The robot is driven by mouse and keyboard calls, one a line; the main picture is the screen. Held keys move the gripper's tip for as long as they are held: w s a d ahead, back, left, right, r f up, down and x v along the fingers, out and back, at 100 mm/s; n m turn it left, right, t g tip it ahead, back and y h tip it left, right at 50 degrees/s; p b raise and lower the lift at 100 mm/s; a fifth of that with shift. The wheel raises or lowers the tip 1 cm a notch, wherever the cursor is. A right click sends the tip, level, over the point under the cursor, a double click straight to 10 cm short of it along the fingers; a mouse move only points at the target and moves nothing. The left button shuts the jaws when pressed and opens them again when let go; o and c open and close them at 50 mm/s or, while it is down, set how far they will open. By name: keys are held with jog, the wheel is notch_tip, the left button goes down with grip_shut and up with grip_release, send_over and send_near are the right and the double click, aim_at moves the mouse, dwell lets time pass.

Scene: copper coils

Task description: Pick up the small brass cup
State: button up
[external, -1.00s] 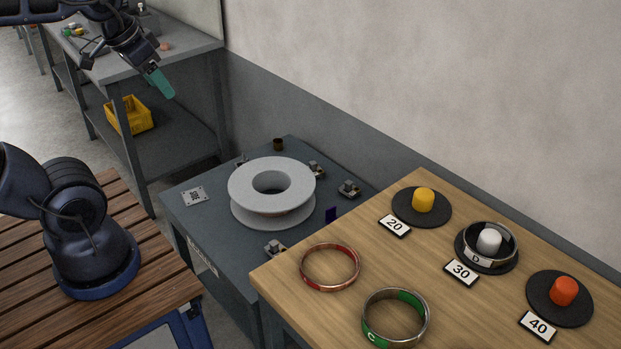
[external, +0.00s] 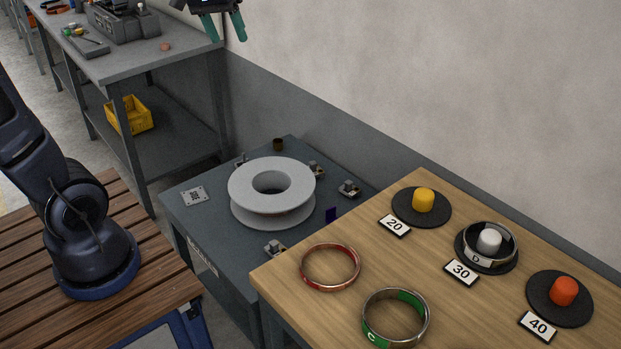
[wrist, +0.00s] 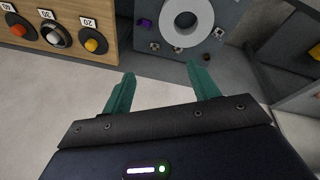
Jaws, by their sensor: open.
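The small brass cup (external: 278,144) stands upright near the far corner of the low dark table (external: 185,210), behind the white spool, in the external view. In the wrist view a small dark brownish thing by the tip of the right finger may be this cup; it is too small to be sure. My gripper (external: 227,32) is open and empty, with teal fingers pointing down, high above and to the left of the cup. Its spread fingers also show in the wrist view (wrist: 160,85).
A large white spool (external: 272,190) fills the middle of the low table, with several small metal blocks around it. The wall stands close behind. A wooden table (external: 400,270) with rings and colored pegs is at right; a grey workbench (external: 150,60) is at left.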

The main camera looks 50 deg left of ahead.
jog(key=w+a+f+n+g, duration=0.15)
jog(key=w+a, duration=0.25)
jog(key=w, duration=0.4)
jog(key=w+a+f+n+t, duration=0.1)
jog(key=w+a+f+n, duration=0.25)
jog(key=w, duration=0.45)
jog(key=n+g+h, duration=0.2)
jog(key=n+h, duration=0.2)
jog(key=n, duration=0.7)
send_over(281, 149)
jog(key=a, duration=0.4)
jog(key=shift+t, duration=0.25)
notch_tip(281, 149, down, 53)
jog(key=shift+w+f, duration=0.1)
jog(key=shift+w, duration=0.05)
jog(key=shift+s+x, duration=0.15)
jog(key=shift+x, duration=1.15)
jog(key=shift+s+x, duration=0.1)
jog(key=shift+x, duration=1.2)
jog(key=shift+s, duration=0.1)
jog(key=c, duration=1)
jog(key=shift+c, duration=0.2)
